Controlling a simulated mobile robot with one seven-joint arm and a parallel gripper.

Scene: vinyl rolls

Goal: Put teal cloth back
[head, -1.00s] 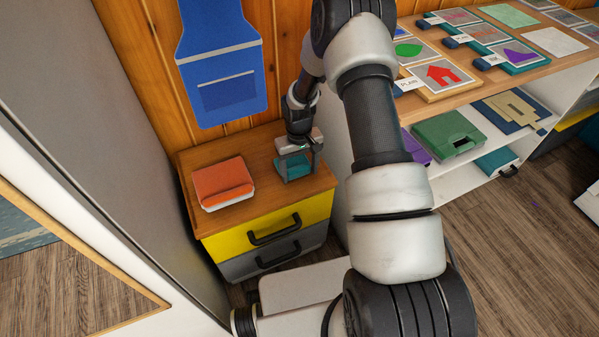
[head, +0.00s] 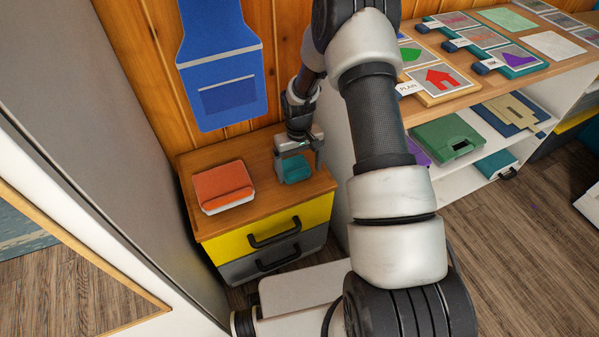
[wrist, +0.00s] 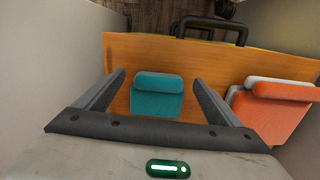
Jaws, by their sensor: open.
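The teal cloth (head: 295,168) is folded and lies on the wooden top of the small drawer cabinet (head: 262,150), towards its right side. It also shows in the wrist view (wrist: 158,97), flat on the wood. My gripper (head: 299,172) is above the cabinet top, pointing down over the cloth. In the wrist view my gripper (wrist: 158,88) is open, with one finger to each side of the cloth and a gap between each finger and the cloth. Nothing is held.
A folded orange cloth with a white edge (head: 222,187) lies on the left of the cabinet top. A blue apron (head: 222,70) hangs on the wood wall behind. A white shelf unit (head: 470,190) with boards and a green case stands to the right.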

